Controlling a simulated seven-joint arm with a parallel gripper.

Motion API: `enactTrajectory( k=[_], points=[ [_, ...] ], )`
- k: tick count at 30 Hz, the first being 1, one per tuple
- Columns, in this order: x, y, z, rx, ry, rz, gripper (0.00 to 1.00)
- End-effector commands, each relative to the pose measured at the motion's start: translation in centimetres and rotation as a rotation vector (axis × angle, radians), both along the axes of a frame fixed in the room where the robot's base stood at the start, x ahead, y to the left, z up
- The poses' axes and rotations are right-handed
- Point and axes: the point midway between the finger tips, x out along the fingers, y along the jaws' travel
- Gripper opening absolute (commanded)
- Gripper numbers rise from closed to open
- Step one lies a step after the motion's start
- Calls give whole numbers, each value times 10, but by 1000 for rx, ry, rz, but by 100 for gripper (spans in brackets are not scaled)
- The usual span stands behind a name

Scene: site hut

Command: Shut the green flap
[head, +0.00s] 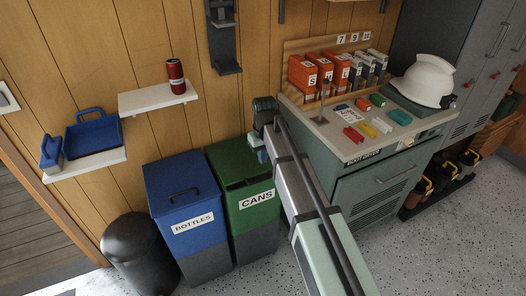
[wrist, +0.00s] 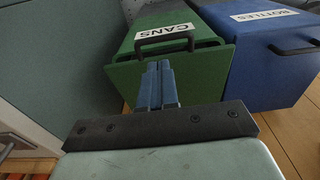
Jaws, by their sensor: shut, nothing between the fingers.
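The green flap (head: 228,160) is the lid of the green CANS bin (head: 240,218). It has a dark handle near its front edge. In the wrist view the flap (wrist: 195,72) lies beyond my fingers, with its handle (wrist: 165,42) and the upside-down CANS label behind. Its front rim stands out from the bin body; I cannot tell how wide any gap under it is. My gripper (head: 262,157) is shut and empty, over the flap's back right part. In the wrist view its fingertips (wrist: 158,66) are together in front of the flap; contact is unclear.
The blue BOTTLES bin (head: 185,190) stands close on the left of the green bin. A black round bin (head: 140,255) is at the left. The speckled floor in front is clear.

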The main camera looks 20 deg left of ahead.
Motion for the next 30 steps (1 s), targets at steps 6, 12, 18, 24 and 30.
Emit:
enactTrajectory(
  k=[6, 12, 18, 24, 30],
  points=[
    [1, 1, -36, -1, 1, -1, 0],
    [2, 2, -64, -1, 1, -1, 0],
    [3, 3, -84, 0, 0, -1, 0],
    [4, 3, -92, 1, -1, -1, 0],
    [4, 3, -92, 1, -1, -1, 0]
  ],
)
